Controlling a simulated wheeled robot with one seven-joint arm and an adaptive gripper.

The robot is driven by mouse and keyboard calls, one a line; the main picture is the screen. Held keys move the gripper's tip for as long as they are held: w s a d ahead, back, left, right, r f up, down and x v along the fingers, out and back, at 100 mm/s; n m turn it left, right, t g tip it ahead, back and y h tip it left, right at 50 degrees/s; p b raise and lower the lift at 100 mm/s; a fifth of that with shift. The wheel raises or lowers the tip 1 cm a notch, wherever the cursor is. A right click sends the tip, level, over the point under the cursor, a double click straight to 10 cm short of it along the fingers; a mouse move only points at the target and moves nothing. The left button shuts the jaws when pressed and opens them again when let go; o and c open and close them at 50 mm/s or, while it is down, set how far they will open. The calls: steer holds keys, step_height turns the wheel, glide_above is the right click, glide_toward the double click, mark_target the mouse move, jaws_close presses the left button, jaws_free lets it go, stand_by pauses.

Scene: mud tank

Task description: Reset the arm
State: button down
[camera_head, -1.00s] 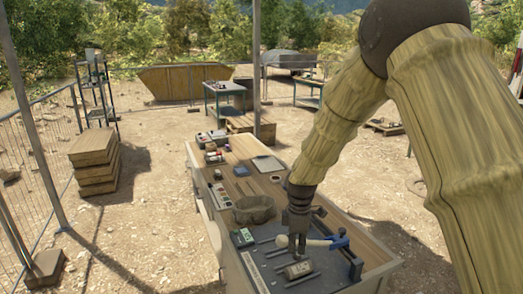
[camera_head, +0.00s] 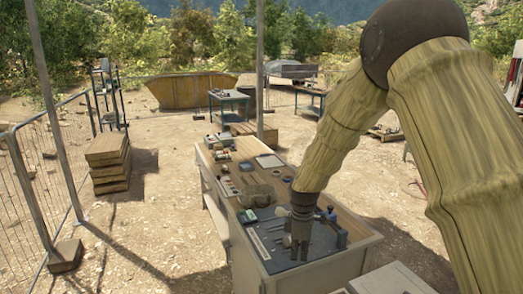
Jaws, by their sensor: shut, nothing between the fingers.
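My arm, in a tan cover, reaches down from the upper right in the head view. My gripper (camera_head: 299,247) points down over the dark panel (camera_head: 272,256) at the near end of the workbench (camera_head: 250,268). The fingers look together, with nothing held between them. They are small and dark against the panel, and I cannot tell whether the tips touch it. A blue part with a dark upright fixture (camera_head: 340,237) stands just right of the gripper. The arm and gripper hide part of the bench top.
A brown bowl-like thing (camera_head: 258,194) and several small items lie farther along the bench. A pale surface (camera_head: 395,281) is at the bottom edge. Stacked wooden boxes (camera_head: 109,163) stand left, by a mesh fence (camera_head: 50,170). Open dirt lies between the boxes and bench.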

steer(key=s+d+f+m, duration=0.35)
steer(key=s+f, duration=0.35)
steer(key=f, duration=0.5)
steer(key=s+d+f+m, duration=0.2)
steer(key=s+f+m, duration=0.2)
steer(key=s+f, duration=0.6)
steer(key=s+d+f+m, duration=0.2)
steer(key=s+f+m, duration=0.15)
steer(key=s, duration=0.55)
steer(key=s+d+f+m, duration=0.2)
steer(key=s+f+m, duration=0.15)
steer(key=s, duration=0.55)
steer(key=s+d+f+m, duration=0.2)
steer(key=s+f+m, duration=0.15)
steer(key=s, duration=0.65)
step_height(320, 180, down, 14)
steer(key=w+n+b, duration=0.1)
steer(key=b, duration=1.2)
steer(key=shift+a+f, duration=0.15)
